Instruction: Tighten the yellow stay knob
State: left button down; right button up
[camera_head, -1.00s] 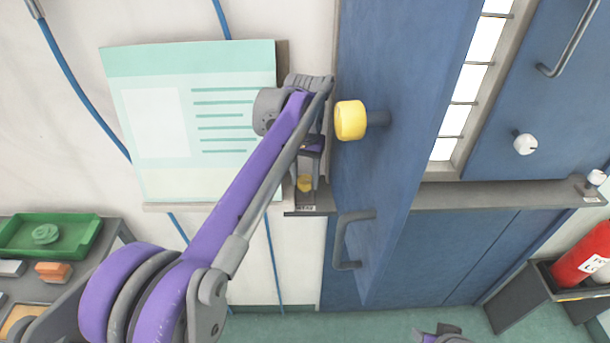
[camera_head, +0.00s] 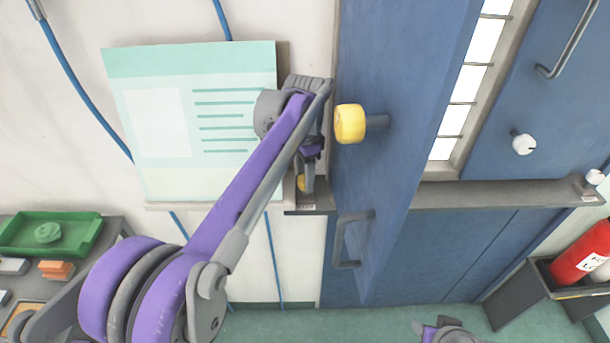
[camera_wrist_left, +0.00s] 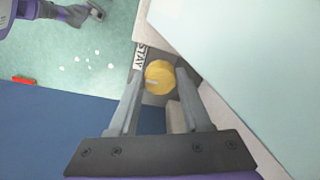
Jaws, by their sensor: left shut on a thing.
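The small yellow stay knob (camera_head: 301,183) sits on a grey bracket at the wall beside the blue door's edge. In the left wrist view the knob (camera_wrist_left: 160,77) is round with a pale mark on its face, next to a "STAY" label (camera_wrist_left: 140,57). My left gripper (camera_head: 307,186) reaches down to it, shut on it with a finger on either side; the fingers (camera_wrist_left: 158,84) hide part of its sides. Of my right arm, a purple and grey end (camera_head: 445,330) shows at the bottom of the head view; its jaws are not clear.
The blue door (camera_head: 385,60) stands open, with a larger yellow knob (camera_head: 350,123) and a grey handle (camera_head: 344,240) close right of my left wrist. A pale green poster (camera_head: 190,120) hangs behind my arm. A green tray (camera_head: 50,233) is at left, a red extinguisher (camera_head: 580,256) at right.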

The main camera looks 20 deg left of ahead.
pick_arm(q)
jog(key=shift+m, duration=0.6)
jog(key=shift+c, duration=1.8)
grip_release()
jog(key=shift+r, duration=0.1)
notch_tip(320, 180, up, 11)
jog(key=p, duration=0.1)
pick_arm(e)
jog(key=shift+w+r, duration=0.5)
jog(key=shift+r, duration=0.35)
pick_arm(q)
jog(key=shift+f, duration=0.2)
